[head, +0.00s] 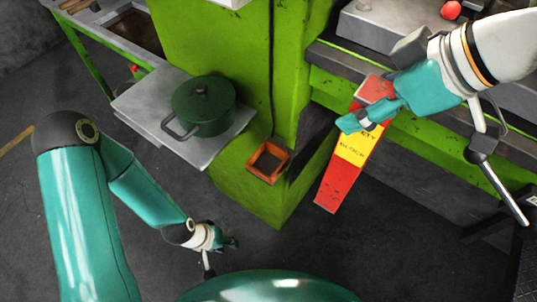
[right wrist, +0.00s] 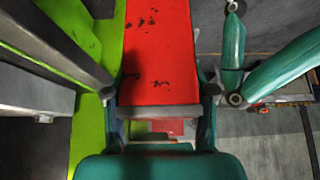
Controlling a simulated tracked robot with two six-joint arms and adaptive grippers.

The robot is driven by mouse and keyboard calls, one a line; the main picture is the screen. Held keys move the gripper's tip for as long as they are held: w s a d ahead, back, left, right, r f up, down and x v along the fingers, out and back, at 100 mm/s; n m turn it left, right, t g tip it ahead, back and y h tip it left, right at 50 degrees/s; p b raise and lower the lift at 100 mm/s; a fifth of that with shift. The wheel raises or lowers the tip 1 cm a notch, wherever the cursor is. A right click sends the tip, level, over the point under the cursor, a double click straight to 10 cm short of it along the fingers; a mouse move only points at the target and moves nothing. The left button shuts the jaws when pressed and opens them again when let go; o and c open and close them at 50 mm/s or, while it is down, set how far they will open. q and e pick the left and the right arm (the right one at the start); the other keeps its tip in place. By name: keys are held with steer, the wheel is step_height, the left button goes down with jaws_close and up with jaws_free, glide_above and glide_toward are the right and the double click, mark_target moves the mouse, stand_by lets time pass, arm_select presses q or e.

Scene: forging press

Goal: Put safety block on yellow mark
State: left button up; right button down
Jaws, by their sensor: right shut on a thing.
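The safety block (head: 338,178), a long red bar with a yellow labelled middle, is in my right gripper (head: 368,118). It hangs tilted in front of the green press, its lower end towards the floor. In the right wrist view the red block (right wrist: 160,50) lies between the two fingers (right wrist: 162,95). My left gripper (head: 228,242) is low at the bottom middle, away from the block; its fingers are too small to read. I cannot make out a yellow mark on the press; a yellow strip (head: 15,140) shows on the floor at far left.
A dark green lidded pot (head: 203,105) stands on a grey side shelf (head: 140,105) left of the press (head: 205,35). A small orange open box (head: 268,162) is on the press's front. A red knob (head: 451,10) is at top right. The dark floor below is clear.

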steer(key=shift+w+r, duration=0.1)
steer(key=shift+w, duration=0.15)
arm_select(q)
steer(key=shift+w, duration=0.3)
arm_select(e)
steer(key=shift+d, duration=0.45)
arm_select(q)
steer(key=shift+r, duration=0.1)
arm_select(e)
steer(key=shift+a, duration=0.15)
